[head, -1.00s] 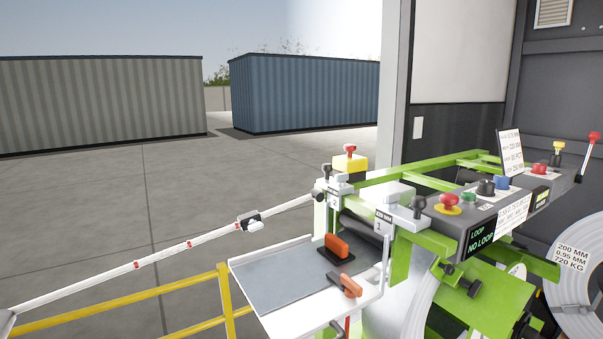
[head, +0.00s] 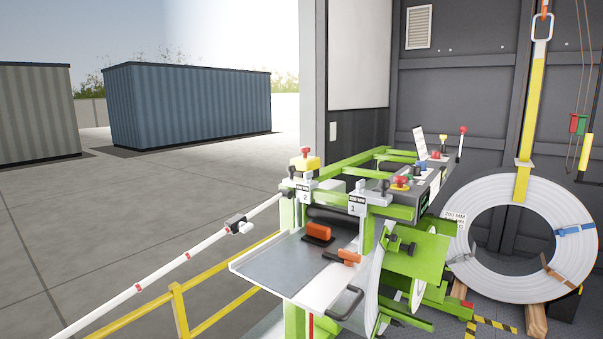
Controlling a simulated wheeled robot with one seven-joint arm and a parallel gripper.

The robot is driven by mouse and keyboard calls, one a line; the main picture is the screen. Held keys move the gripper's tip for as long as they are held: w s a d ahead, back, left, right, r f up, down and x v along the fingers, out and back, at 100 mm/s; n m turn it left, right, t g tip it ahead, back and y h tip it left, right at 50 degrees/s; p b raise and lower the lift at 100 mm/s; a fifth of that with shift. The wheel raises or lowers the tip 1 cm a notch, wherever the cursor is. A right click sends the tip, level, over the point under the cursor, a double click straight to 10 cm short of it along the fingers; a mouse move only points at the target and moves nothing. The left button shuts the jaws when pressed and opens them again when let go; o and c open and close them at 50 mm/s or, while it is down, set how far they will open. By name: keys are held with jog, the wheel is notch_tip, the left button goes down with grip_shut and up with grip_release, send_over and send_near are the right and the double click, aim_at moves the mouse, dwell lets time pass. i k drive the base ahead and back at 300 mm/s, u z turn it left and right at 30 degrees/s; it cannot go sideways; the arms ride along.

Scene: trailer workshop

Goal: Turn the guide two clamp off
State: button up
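The guide marked 2 (head: 305,198) is a grey block on the left of the green machine, with a small label plate above its number. Small black knobs (head: 288,186) sit at its left side; they are too small to tell how they are turned. My gripper is not in view.
A white bar (head: 165,270) and yellow rail (head: 215,310) extend left. A large strip coil (head: 470,210) hangs at right. Open concrete lies left.

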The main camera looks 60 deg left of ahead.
aim_at(307, 176)
jog(key=u, duration=2)
jog(key=i, duration=1)
